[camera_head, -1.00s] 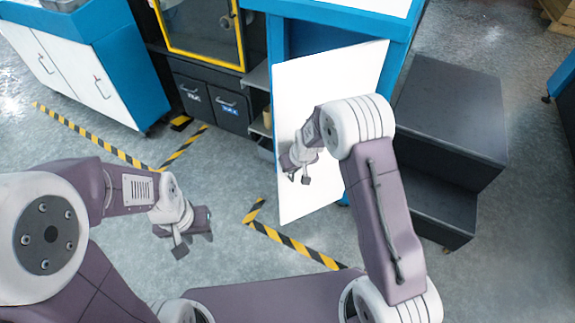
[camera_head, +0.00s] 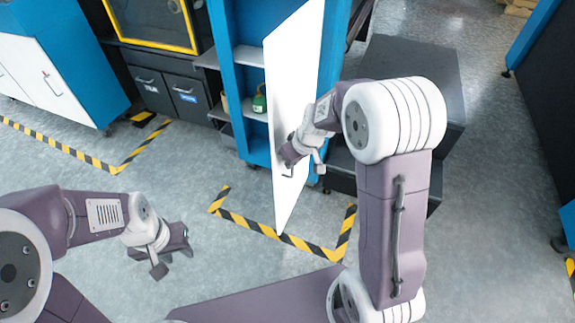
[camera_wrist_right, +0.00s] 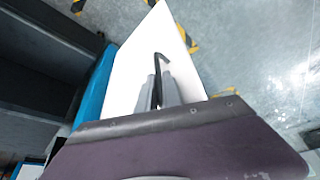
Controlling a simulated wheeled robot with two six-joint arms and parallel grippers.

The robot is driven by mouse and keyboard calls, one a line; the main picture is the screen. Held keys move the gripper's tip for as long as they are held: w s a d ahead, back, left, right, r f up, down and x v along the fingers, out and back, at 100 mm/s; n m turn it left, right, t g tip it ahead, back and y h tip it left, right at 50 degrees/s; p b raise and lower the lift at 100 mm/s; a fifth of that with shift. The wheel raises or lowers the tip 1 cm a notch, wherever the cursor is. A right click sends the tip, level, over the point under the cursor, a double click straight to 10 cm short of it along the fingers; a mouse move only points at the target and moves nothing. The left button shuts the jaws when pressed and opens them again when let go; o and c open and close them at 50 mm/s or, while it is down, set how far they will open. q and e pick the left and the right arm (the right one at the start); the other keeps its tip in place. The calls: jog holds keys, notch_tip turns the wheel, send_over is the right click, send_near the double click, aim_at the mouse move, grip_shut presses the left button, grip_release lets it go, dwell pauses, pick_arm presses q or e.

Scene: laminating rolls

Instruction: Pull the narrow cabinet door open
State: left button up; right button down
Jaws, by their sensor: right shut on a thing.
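The narrow cabinet door (camera_head: 292,95) is a tall white panel, swung well out from the blue cabinet (camera_head: 232,60), with open shelves showing to its left. My right gripper (camera_head: 290,165) is at the door's right-hand face, shut on its dark bar handle. In the right wrist view, the handle (camera_wrist_right: 161,62) runs between the two grey fingers (camera_wrist_right: 160,90) in front of the white door (camera_wrist_right: 130,65). My left gripper (camera_head: 172,262) hangs over the floor at the lower left, away from the door, its fingers apart and empty.
A green bottle (camera_head: 259,100) stands on a cabinet shelf. Dark steps (camera_head: 410,75) stand right of the door. Black-and-yellow floor tape (camera_head: 270,232) runs below it. Dark drawers (camera_head: 170,92) and a white-fronted blue cabinet (camera_head: 35,75) are at left. The floor between is clear.

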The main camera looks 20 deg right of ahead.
jog(key=shift+s+d, duration=0.1)
jog(key=shift+d, duration=0.15)
jog(key=c, duration=1.5)
grip_release()
jog(key=shift+r, duration=0.1)
jog(key=p+v, duration=0.3)
jog(key=v, duration=0.6)
jog(key=shift+p, duration=0.4)
